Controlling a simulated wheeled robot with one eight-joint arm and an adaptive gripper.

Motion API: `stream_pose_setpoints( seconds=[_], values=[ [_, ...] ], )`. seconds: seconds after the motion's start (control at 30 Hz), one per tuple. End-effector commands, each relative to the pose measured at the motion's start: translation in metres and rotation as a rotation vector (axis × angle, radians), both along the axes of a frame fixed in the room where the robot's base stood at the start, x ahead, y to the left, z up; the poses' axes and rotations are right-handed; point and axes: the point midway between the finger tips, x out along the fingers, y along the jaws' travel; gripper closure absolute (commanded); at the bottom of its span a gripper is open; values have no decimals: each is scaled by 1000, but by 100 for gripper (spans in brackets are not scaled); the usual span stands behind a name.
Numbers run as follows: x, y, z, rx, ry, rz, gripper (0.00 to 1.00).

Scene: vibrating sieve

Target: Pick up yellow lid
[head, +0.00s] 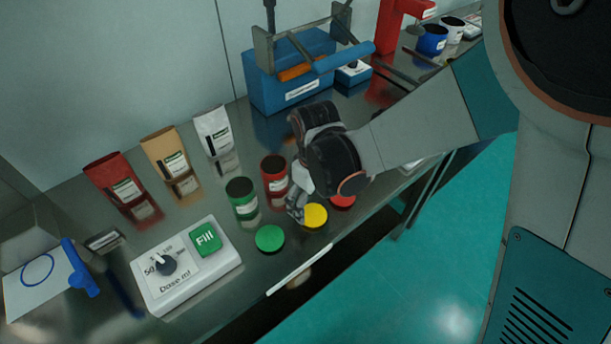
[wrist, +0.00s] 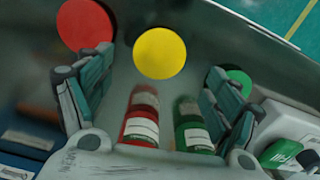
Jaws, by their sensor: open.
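The yellow lid (head: 315,216) lies flat on the metal table near its front edge, between a green lid (head: 270,238) and a red lid (head: 343,201) that is partly hidden by my arm. In the wrist view the yellow lid (wrist: 160,53) is ahead of and between my fingertips, with the red lid (wrist: 85,24) on the left and the green lid (wrist: 232,80) on the right, partly behind a finger. My gripper (head: 297,208) is open and empty, just beside the yellow lid. In the wrist view the fingers of my gripper (wrist: 155,80) are spread wide.
A red can (head: 274,174) and a green can (head: 242,197) stand behind the lids. A white dosing box (head: 187,265) is at the front left. Red, tan and white bags (head: 213,132) stand along the wall. A blue machine (head: 291,75) is at the back.

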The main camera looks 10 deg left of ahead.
Motion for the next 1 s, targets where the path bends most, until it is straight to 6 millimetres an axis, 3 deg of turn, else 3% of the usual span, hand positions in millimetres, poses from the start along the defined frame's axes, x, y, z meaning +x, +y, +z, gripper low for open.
stream_pose_setpoints(
  seconds=[0.17,0.5,0.73,0.9,1.0],
  values=[
    [1,1,-10,0,0,-2,17],
    [3,3,-54,0,0,-3,17],
    [3,3,-53,0,0,-3,17],
    [3,3,-53,0,0,-3,49],
    [3,3,-53,0,0,-3,53]
  ],
)
